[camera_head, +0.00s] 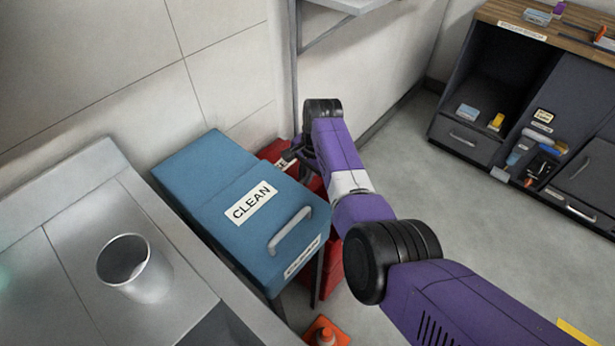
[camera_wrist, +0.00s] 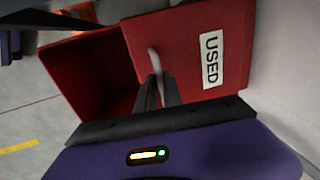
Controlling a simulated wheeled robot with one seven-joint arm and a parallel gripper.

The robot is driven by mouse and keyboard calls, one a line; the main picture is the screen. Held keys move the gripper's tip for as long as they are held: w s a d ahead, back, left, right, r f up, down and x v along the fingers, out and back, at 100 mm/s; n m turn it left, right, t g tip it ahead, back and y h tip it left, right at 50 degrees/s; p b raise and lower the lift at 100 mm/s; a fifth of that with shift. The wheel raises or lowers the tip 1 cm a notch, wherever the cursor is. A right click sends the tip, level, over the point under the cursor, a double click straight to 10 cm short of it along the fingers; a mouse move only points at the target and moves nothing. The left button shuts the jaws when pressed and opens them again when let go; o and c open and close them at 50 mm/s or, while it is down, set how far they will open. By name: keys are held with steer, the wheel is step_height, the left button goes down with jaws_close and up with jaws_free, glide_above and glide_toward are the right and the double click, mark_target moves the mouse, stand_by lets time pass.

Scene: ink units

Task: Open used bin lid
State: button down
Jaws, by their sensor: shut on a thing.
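The red used bin (camera_wrist: 62,72) shows in the wrist view with its dark inside visible on the left. Its red lid (camera_wrist: 185,32) has a white USED label and stands raised, at an angle I cannot tell exactly. My gripper (camera_wrist: 160,88) is shut on the lid's pale handle (camera_wrist: 154,60); the fingers hide its lower end. In the head view the red bin (camera_head: 333,275) is mostly hidden behind the blue bin and my purple arm. My gripper (camera_head: 290,157) is beyond the blue bin there, small and dark.
The blue CLEAN bin (camera_head: 205,190), lid shut, stands close beside the red bin. A steel counter (camera_head: 75,215) with a metal cup (camera_head: 140,270) is at the left. An orange cone (camera_head: 325,335) stands on the floor. A dark cabinet (camera_head: 480,110) is at upper right; floor between is clear.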

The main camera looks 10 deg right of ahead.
steer(key=c, duration=1.5)
jaws_free()
steer(key=shift+r, duration=0.1)
steer(key=shift+s+d+r+p, duration=0.2)
steer(key=shift+r+p, duration=0.15)
steer(key=shift+r, duration=0.9)
steer(key=shift+s+d+r+p, duration=0.1)
steer(key=shift+s+r+p, duration=0.2)
steer(key=shift+r, duration=0.9)
steer(key=shift+s+d+r+p, duration=0.15)
steer(key=shift+r+p, duration=0.2)
steer(key=shift+r, duration=0.9)
